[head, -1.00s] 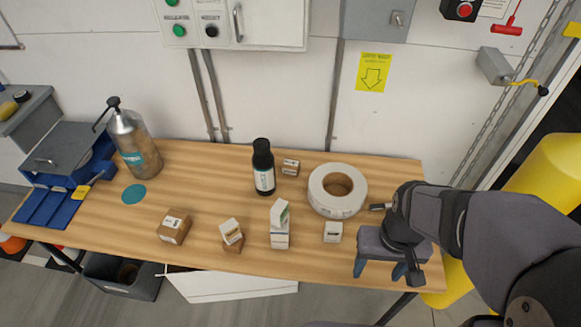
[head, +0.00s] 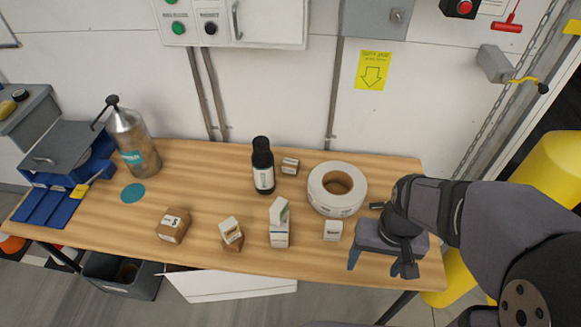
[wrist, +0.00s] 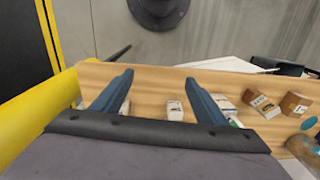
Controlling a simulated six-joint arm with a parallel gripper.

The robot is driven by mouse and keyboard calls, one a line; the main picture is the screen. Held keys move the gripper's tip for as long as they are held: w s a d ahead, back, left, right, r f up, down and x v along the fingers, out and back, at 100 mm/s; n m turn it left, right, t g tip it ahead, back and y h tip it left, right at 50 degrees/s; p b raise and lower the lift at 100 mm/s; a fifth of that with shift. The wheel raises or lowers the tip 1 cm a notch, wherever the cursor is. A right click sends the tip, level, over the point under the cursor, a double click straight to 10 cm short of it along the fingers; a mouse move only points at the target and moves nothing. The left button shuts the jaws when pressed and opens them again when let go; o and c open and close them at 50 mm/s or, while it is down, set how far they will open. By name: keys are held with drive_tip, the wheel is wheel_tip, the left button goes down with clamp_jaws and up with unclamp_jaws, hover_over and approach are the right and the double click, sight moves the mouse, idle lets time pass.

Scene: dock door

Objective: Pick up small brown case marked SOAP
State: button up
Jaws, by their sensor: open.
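Several small boxes stand along the front of the table, and none of their labels is readable enough to show SOAP. One brown box with a white label (head: 173,226) is at the front left. Another brown box (head: 232,242) with a white top is right of it. A smaller brown box with a white label (head: 290,166) stands at the back by the dark bottle. In the wrist view, two brown boxes (wrist: 295,103) (wrist: 259,104) are at the right. My gripper (head: 381,267) is open and empty at the table's right front, right of the boxes.
A tall white carton (head: 279,238) and a small white box (head: 333,230) stand between the brown boxes and my gripper. A tape roll (head: 320,198), dark bottle (head: 263,172) and metal pump can (head: 136,145) stand behind.

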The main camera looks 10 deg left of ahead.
drive_tip(key=w+a+f+m+t+y+b, duration=0.1)
drive_tip(key=w+a+f+m+y+b, duration=0.1)
drive_tip(key=w+a+f+m+b, duration=0.35)
drive_tip(key=w+a+f+m+y+b, duration=0.1)
drive_tip(key=w+a+f+m+b, duration=0.15)
drive_tip(key=w, duration=0.55)
drive_tip(key=m+t+y+b, duration=0.65)
drive_tip(key=m+b, duration=0.65)
drive_tip(key=m, duration=0.3)
approach(291, 162)
drive_tip(key=shift+w+a+f+g, duration=0.25)
drive_tip(key=shift+w+a+g, duration=0.05)
drive_tip(key=shift+a+g, duration=0.05)
drive_tip(key=shift+w+r, duration=0.1)
drive_tip(key=shift+w, duration=0.1)
drive_tip(key=shift+p+x, duration=0.65)
drive_tip(key=shift+x, duration=3.05)
drive_tip(key=c, duration=1.4)
